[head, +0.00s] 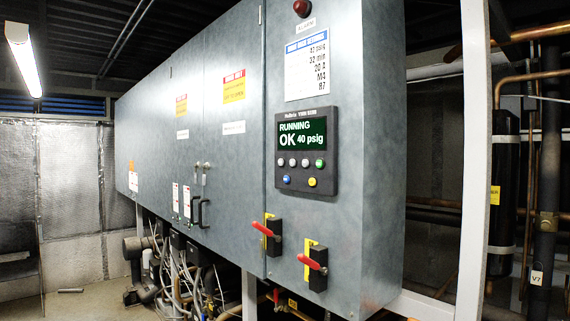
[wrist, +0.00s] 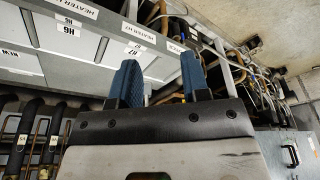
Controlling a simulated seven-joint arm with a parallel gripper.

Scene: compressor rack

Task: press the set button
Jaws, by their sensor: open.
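The controller panel (head: 307,150) is a dark unit on the front of the grey cabinet in the head view. Its screen (head: 302,134) reads RUNNING, OK, 40 psig. Below the screen is a row of small round buttons, three greyish and one green (head: 320,163). Under them are a blue button (head: 287,179) and a yellow button (head: 312,182). Their labels are too small to read, so I cannot tell which is the set button. My gripper (wrist: 159,82) shows only in the wrist view, with its two blue fingers apart and nothing between them. The panel is not in the wrist view.
Two red-handled switches (head: 266,230) (head: 312,263) stick out below the panel. A red lamp (head: 301,8) is above it. A white post (head: 474,160) stands right of the cabinet. The wrist view shows labelled heater boxes (wrist: 85,50) and dark pipes (wrist: 20,145) near my gripper.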

